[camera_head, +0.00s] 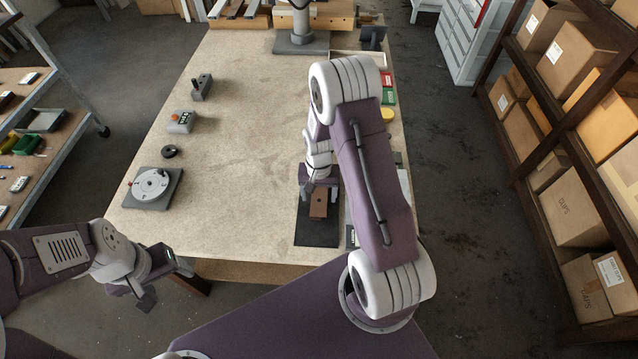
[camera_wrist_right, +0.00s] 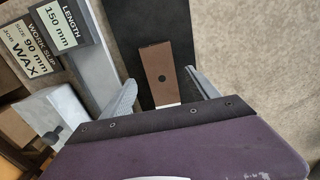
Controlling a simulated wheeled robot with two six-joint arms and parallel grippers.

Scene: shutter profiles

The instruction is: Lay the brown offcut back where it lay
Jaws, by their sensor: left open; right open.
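The brown offcut (camera_head: 318,206) is a small block with a dark round spot, lying on the dark mat (camera_head: 316,234) near the table's front edge. In the right wrist view the offcut (camera_wrist_right: 165,62) lies on the dark strip (camera_wrist_right: 163,18), with a pale patch at its near end. My right gripper (camera_head: 321,190) is open over it. In the wrist view its fingers (camera_wrist_right: 163,84) stand on either side of the near end, with gaps; its height above the mat is unclear. My left gripper (camera_head: 165,284) is open and empty, off the table's front left corner.
Length and work slip signs (camera_wrist_right: 45,38) stand left of the strip in the wrist view. A round dial fixture (camera_head: 153,187), a black ring (camera_head: 169,152) and a grey button box (camera_head: 181,122) stand on the table's left. The table's middle is clear.

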